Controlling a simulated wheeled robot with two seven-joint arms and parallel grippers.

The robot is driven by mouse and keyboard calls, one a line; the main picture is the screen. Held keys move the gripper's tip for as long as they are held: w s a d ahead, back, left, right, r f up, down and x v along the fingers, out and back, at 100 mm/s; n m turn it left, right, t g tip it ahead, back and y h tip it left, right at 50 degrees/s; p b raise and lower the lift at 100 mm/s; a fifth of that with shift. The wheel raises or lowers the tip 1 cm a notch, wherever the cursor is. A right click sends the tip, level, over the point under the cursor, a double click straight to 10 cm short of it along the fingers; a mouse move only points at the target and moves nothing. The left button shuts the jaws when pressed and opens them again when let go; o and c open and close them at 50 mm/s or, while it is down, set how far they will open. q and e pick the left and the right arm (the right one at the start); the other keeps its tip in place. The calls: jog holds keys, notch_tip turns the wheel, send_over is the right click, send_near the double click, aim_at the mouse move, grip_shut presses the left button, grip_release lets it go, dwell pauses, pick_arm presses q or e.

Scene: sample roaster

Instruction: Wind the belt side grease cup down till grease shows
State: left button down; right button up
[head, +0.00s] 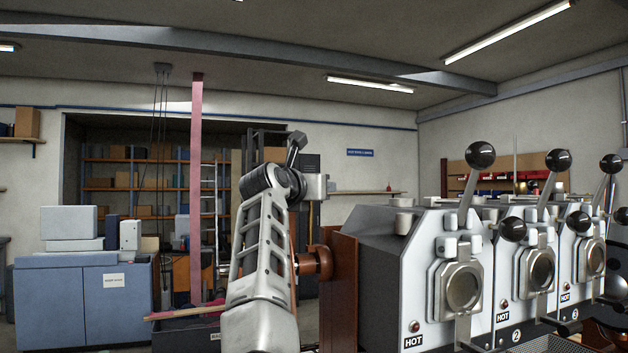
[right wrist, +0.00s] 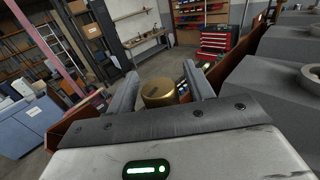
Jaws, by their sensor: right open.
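The brass grease cup (right wrist: 158,93) shows in the right wrist view as a round, gold-coloured cap with a dark slot-like mark on top. My right gripper (right wrist: 160,72) is open, with one finger on each side of the cup. Gaps show between the cup and the fingers, and I cannot tell whether either finger touches it lower down. No grease is visible around the cup. In the head view my right arm rises in the middle, and its hand is beside the roaster's left end; the cup cannot be made out there. My left gripper is not in view.
The grey roaster (head: 378,258) with white fronts, black ball levers and HOT labels stands at the right. A brown panel (head: 338,290) is at its left end, near my arm. A blue cabinet (head: 82,300) stands at the left. A red tool chest (right wrist: 214,40) is farther back.

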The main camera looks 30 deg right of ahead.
pick_arm(q)
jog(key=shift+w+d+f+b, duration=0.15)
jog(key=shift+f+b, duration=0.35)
jog(key=shift+b, duration=0.7)
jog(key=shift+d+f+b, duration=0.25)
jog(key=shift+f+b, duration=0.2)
jog(key=shift+b, duration=0.7)
pick_arm(e)
jog(key=s+a+r, duration=0.3)
jog(key=s+r, duration=0.3)
jog(key=s+a+r, duration=0.4)
jog(key=s+r, duration=0.2)
jog(key=r, duration=0.1)
jog(key=shift+a, duration=0.25)
